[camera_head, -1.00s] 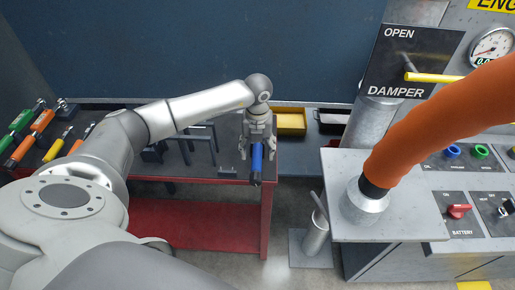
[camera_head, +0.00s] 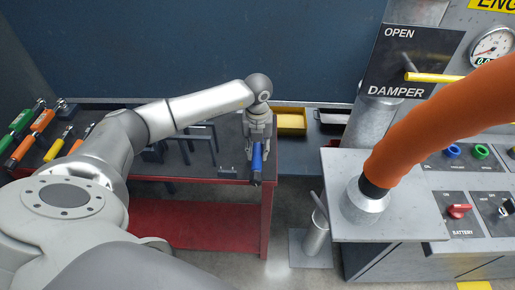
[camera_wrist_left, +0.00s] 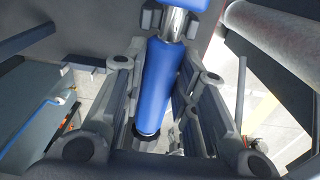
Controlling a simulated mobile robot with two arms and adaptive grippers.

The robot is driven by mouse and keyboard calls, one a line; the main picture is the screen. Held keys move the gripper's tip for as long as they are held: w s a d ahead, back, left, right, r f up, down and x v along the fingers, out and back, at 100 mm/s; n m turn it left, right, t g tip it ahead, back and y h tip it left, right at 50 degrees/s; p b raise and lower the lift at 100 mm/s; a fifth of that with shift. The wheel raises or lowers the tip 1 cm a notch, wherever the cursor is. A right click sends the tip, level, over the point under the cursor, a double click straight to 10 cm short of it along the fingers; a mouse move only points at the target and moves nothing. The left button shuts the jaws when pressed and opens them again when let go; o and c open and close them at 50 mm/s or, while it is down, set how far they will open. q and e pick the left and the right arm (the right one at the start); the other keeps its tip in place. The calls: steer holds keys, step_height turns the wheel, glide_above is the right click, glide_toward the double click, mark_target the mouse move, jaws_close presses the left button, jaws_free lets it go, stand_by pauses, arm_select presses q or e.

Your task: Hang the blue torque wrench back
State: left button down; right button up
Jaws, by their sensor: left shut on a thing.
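The blue torque wrench (camera_head: 257,160) is at the right end of the red tool table, with its blue handle toward me. My left gripper (camera_head: 258,146) is at the handle from above, its fingers on either side of it. In the left wrist view the blue handle (camera_wrist_left: 168,85) runs between the finger pads, with a metal collar above it. The left gripper (camera_wrist_left: 160,110) is shut on the wrench. The wrench's far end is hidden behind the gripper in the head view. My right gripper is not in view.
The red table (camera_head: 200,225) holds dark upright brackets (camera_head: 196,148) and green, orange and yellow tools at the left. Yellow (camera_head: 291,122) and dark bins stand behind. A grey engine console (camera_head: 390,215) with a thick orange hose (camera_head: 440,125) is at the right.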

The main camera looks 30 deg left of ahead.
arm_select(q)
steer(key=shift+r, duration=0.1)
steer(key=shift+w+r+p, duration=0.15)
steer(key=shift+r+p, duration=0.45)
steer(key=shift+r, duration=0.15)
step_height(320, 180, up, 3)
steer(key=shift+r+p, duration=0.1)
steer(key=shift+p, duration=0.95)
steer(key=shift+r, duration=0.2)
